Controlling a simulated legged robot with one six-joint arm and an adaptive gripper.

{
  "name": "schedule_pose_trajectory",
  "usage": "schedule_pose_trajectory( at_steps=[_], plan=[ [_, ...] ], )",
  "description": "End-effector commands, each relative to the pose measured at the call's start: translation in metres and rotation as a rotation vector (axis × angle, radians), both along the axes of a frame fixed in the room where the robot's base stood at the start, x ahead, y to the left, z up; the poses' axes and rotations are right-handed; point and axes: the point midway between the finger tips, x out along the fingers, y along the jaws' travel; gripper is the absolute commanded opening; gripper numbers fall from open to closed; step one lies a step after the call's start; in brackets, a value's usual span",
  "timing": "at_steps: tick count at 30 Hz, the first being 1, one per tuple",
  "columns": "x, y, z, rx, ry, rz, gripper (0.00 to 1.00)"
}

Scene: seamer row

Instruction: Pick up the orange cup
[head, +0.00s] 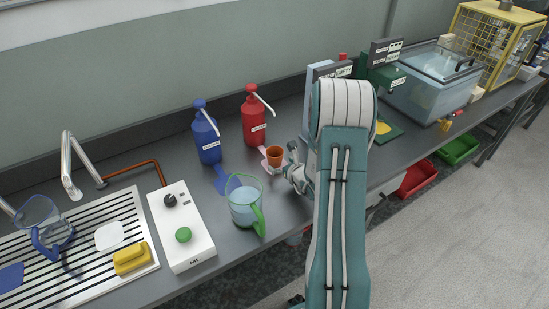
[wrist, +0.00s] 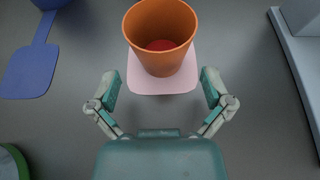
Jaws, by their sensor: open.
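The orange cup (head: 274,156) stands upright on a pale pink pad in front of the red pump bottle. In the wrist view the cup (wrist: 161,34) is open at the top, with red showing inside at its bottom. My gripper (head: 290,168) is just to the right of the cup in the head view. In the wrist view my gripper (wrist: 159,88) is open, with one finger on each side of the pad's near part. The cup is ahead of the fingertips and nothing is held between them.
The pink pad (wrist: 150,86) lies under the cup. A red pump bottle (head: 254,122) and a blue pump bottle (head: 207,140) stand behind. A jug with a green handle (head: 245,204) stands to the front left. A grey unit (wrist: 300,40) is close on the right.

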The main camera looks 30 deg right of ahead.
Motion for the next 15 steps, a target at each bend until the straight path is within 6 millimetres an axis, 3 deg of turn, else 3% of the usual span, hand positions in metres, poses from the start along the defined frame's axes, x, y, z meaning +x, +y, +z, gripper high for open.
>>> schedule_pose_trajectory(
  at_steps=[6, 15],
  plan=[
    [0.034, -0.003, -0.009, 0.001, -0.001, 0.003, 1.0],
    [0.043, -0.004, -0.012, 0.001, -0.001, 0.001, 1.0]
  ],
)
